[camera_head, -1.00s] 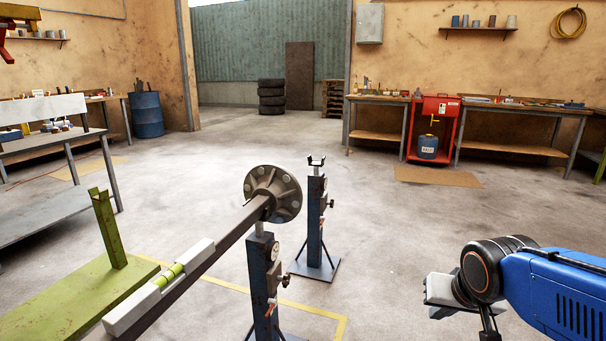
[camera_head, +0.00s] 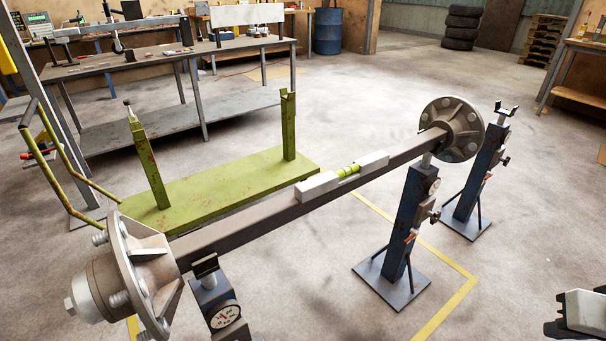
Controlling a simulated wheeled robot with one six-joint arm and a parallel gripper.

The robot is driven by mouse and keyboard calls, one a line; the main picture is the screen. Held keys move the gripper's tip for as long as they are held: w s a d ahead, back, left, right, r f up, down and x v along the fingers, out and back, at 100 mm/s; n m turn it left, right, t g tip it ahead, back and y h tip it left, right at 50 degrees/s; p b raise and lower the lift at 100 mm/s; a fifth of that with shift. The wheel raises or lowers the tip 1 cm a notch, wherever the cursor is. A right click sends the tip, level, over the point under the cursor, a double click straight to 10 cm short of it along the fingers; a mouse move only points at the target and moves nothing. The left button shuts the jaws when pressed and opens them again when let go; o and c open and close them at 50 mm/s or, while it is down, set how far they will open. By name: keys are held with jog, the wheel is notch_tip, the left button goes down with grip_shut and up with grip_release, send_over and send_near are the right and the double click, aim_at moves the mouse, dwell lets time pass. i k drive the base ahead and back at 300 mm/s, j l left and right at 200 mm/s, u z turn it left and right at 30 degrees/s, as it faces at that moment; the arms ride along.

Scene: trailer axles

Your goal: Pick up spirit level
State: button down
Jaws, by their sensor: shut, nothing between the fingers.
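The spirit level (camera_head: 343,176), pale grey with a yellow-green vial in its middle, lies along the top of a dark square axle beam (camera_head: 245,222). The beam has a flanged hub at each end and rests on blue stands. My gripper (camera_head: 572,322) shows only in part at the bottom right corner. It is shut and empty, well apart from the level. The rest of my arm is out of view.
Blue stands (camera_head: 408,215) hold the axle, and another (camera_head: 480,175) stands free at the right. A green cart (camera_head: 215,190) is behind the beam. A grey workbench (camera_head: 165,65) stands farther back. Open floor lies at right.

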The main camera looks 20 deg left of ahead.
aim_at(317, 186)
jog(key=u, duration=0.9)
